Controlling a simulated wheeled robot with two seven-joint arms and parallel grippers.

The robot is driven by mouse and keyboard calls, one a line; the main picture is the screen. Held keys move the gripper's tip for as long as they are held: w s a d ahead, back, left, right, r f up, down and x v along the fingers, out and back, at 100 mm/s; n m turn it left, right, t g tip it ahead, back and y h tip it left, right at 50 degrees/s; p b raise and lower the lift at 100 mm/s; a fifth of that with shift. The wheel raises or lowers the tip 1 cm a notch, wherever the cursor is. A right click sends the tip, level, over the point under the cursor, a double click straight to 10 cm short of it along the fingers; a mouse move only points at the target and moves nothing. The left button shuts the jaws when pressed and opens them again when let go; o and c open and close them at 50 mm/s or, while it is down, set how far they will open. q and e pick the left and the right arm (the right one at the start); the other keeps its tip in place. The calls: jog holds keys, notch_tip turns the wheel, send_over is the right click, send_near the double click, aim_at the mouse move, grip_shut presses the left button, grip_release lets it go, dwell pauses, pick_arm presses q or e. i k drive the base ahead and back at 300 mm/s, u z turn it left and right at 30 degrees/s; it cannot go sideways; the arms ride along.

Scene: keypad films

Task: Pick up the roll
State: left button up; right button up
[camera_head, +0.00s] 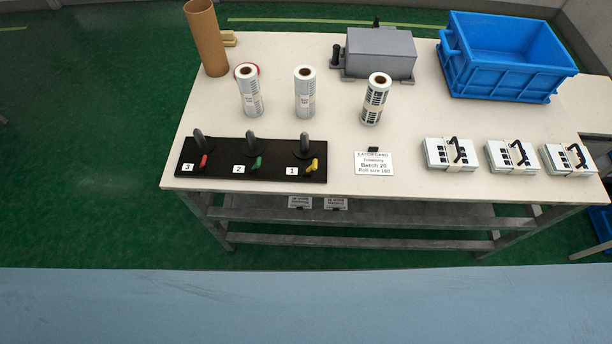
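Three upright film rolls stand on the white table. The left roll (250,92) is pale with small print, and a red round thing shows behind its top. The middle roll (305,94) looks similar, pale with light print. The right roll (375,100) has bold black keypad marks and stands a little apart to the right. Each has a brown core at its top. A label card (374,164) in front of the right roll reads "Batch 20" and "Roll size 160". Neither of my grippers is in view.
A black board (225,175) with pegs and levers numbered 3, 2, 1 lies at the table's front left. Several keypad stacks (512,157) lie front right. A blue crate (450,72), grey box (380,52) and brown tube (207,40) stand behind. The table's centre (420,112) is clear.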

aim_at(250, 92)
jog(key=u, duration=0.05)
jog(key=k, duration=0.45)
jog(key=z, duration=0.55)
jog(key=i, duration=1.05)
jog(key=z, duration=0.25)
jog(key=k, duration=1.1)
jog(key=u, duration=0.6)
jog(key=i, duration=1)
jog(key=u, duration=0.05)
